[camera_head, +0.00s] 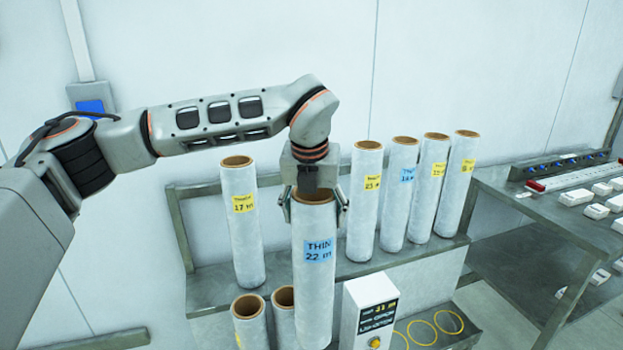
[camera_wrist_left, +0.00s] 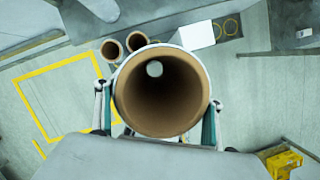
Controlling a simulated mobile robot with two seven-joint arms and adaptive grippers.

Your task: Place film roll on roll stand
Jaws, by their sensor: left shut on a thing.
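My left gripper (camera_head: 314,206) is shut on a white film roll (camera_head: 315,285) with a blue label reading THIN 22 m. The roll hangs upright, in front of the roll stand (camera_head: 214,287). In the left wrist view the gripper (camera_wrist_left: 158,110) has a finger on each side of the roll's open brown core (camera_wrist_left: 161,92). Other rolls stand upright on the stand's upper shelf: a yellow-labelled one (camera_head: 242,220) at left and several to the right, one (camera_head: 399,190) with a blue label. The held roll's lower end is cut off by the frame. My right gripper is not in view.
Two more rolls (camera_head: 250,307) stand lower down, left of the held roll. A grey table (camera_head: 517,212) with white items stands at right.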

